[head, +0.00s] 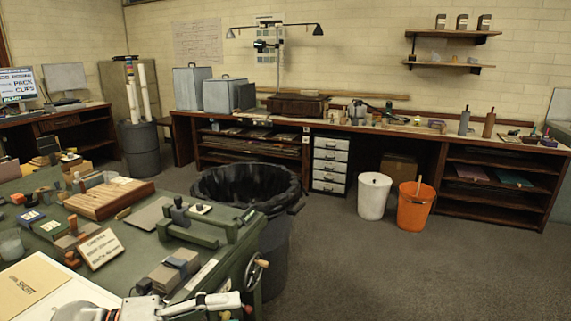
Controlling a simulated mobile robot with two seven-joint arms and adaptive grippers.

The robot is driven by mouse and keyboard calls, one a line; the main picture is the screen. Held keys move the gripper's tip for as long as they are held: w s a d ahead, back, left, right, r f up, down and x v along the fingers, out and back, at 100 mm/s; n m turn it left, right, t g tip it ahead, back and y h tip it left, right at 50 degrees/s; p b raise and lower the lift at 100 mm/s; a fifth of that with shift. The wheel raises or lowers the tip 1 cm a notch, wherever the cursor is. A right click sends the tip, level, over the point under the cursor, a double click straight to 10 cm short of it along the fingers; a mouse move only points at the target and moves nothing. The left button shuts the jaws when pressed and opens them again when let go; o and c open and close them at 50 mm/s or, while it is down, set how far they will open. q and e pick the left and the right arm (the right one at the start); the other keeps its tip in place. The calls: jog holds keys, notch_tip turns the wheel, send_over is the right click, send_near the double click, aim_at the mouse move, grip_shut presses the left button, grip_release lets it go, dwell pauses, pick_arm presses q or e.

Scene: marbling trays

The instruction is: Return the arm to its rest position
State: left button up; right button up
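My arm (140,309), white with dark joints, comes in low from the left at the bottom edge. It lies over the near edge of the green worktable (136,240). Its far end (222,300) points right, close to the table's front side and the handwheel. I cannot make out separate fingers there, so I cannot tell whether the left gripper is open or shut. No held object is visible. My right arm and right gripper are not in view.
The table holds a wooden block stack (108,198), a lettered sign (100,248) and a handwheel (256,272). A black-lined bin (275,240) stands close beside it. A white bucket (373,196) and orange bucket (415,208) stand farther back. Grey floor at right is clear.

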pick_arm(q)
jog(key=a+f+n+t+y+p, duration=0.1)
jog(key=a+f+n+t+y, duration=0.4)
jog(key=f+n, duration=0.5)
jog(key=a+f+n+t+y+p, duration=0.15)
jog(key=f+n+t+y, duration=0.45)
jog(key=n, duration=0.8)
jog(key=s+a+f+n+g+y, duration=0.3)
jog(key=s+f+n, duration=0.5)
jog(key=s+f, duration=0.6)
notch_tip(320, 180, down, 4)
jog(key=shift+r+g, duration=0.2)
jog(key=shift+g, duration=0.7)
jog(key=shift+w, duration=0.1)
